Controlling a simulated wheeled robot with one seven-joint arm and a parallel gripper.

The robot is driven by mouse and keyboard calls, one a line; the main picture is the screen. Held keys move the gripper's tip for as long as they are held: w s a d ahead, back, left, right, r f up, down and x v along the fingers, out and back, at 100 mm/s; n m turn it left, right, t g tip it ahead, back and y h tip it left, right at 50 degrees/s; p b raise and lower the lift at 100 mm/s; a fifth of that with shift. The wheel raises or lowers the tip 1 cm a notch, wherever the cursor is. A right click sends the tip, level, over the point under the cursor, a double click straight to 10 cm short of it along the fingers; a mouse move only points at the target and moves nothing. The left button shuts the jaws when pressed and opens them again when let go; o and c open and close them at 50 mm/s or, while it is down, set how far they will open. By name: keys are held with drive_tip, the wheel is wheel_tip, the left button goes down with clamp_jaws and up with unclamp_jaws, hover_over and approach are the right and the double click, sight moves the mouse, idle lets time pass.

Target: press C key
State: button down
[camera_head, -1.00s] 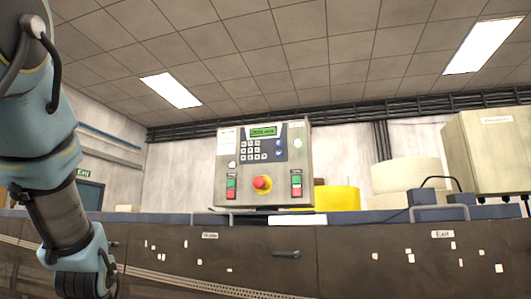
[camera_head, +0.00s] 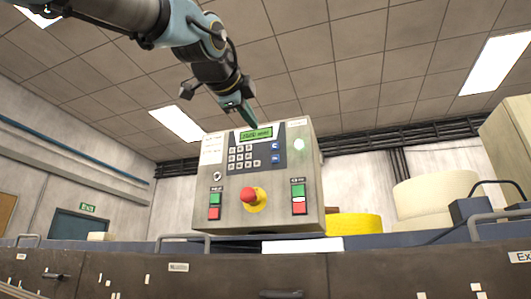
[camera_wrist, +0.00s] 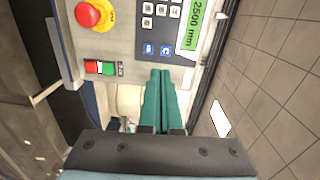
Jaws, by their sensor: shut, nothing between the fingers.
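The grey control box (camera_head: 310,190) stands on the machine top and carries a dark keypad panel with a green display reading 2500 mm (camera_wrist: 192,25). The C key (camera_head: 275,145) is the upper of two blue keys right of the number keys; it also shows in the wrist view (camera_wrist: 166,50). My gripper (camera_head: 254,123) is shut and empty, its green fingers pointing down over the top of the box near the display. In the wrist view its fingertips (camera_wrist: 160,71) appear just below the blue keys. Contact with the panel cannot be told.
A red emergency stop knob (camera_head: 249,195) sticks out low on the box, with green and red buttons (camera_head: 299,199) to its right and another pair at left. A metal handle (camera_head: 183,240) stands at front left. A yellow roll (camera_head: 354,223) lies behind at right.

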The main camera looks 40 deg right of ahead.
sight(274, 146)
drive_tip(key=shift+s+r, duration=0.35)
drive_tip(key=shift+r, duration=0.25)
drive_tip(key=p+x, duration=0.5)
drive_tip(key=x, duration=0.8)
drive_tip(key=shift+r+p, duration=0.15)
drive_tip(key=shift+p, duration=0.2)
drive_tip(key=shift+w+d, duration=0.2)
drive_tip(key=shift+d, duration=0.25)
